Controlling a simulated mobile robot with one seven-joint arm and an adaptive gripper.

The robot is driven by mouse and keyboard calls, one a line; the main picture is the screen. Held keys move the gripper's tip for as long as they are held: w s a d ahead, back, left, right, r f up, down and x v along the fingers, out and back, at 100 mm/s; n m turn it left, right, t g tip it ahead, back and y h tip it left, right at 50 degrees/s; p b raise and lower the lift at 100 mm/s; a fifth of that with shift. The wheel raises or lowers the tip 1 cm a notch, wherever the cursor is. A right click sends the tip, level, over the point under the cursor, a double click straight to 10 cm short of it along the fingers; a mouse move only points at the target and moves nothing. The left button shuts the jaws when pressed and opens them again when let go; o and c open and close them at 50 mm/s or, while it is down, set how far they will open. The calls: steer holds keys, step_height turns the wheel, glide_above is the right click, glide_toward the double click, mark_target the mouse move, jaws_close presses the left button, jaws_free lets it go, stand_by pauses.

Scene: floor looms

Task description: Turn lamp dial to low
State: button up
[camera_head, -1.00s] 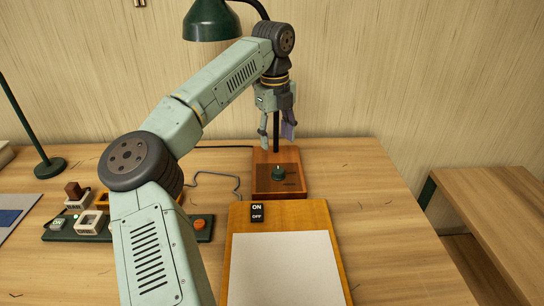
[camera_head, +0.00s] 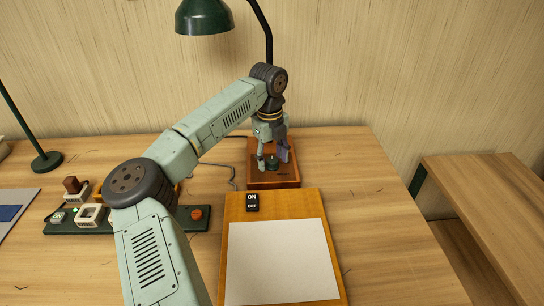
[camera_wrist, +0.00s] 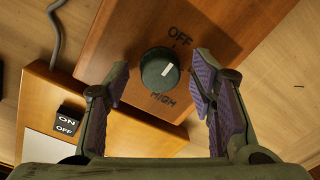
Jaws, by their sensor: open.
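The lamp has a dark green shade (camera_head: 204,18), a black stem and a reddish wooden base (camera_head: 274,180) at the back of the table. Its round green dial (camera_wrist: 158,70) sits on top of the base, with OFF and HIGH lettered around it. My gripper (camera_head: 273,160) is down at the base, open. In the wrist view its purple-padded fingers stand on either side of the dial, with gaps between pads and dial.
A wooden board with a pale sheet (camera_head: 283,262) and an ON/OFF switch (camera_head: 252,202) lies in front of the base. A dark tray with blocks and an orange button (camera_head: 196,213) is to the left. Another green stand (camera_head: 47,162) is farther left. The table's right side is clear.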

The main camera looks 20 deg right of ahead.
steer(key=c, duration=1.2)
steer(key=shift+m, duration=0.4)
steer(key=m, duration=0.2)
steer(key=shift+m+b, duration=0.3)
steer(key=shift+m, duration=0.1)
steer(key=m, duration=0.3)
steer(key=shift+m, duration=0.3)
steer(key=m, duration=0.6)
steer(key=shift+m+g, duration=0.3)
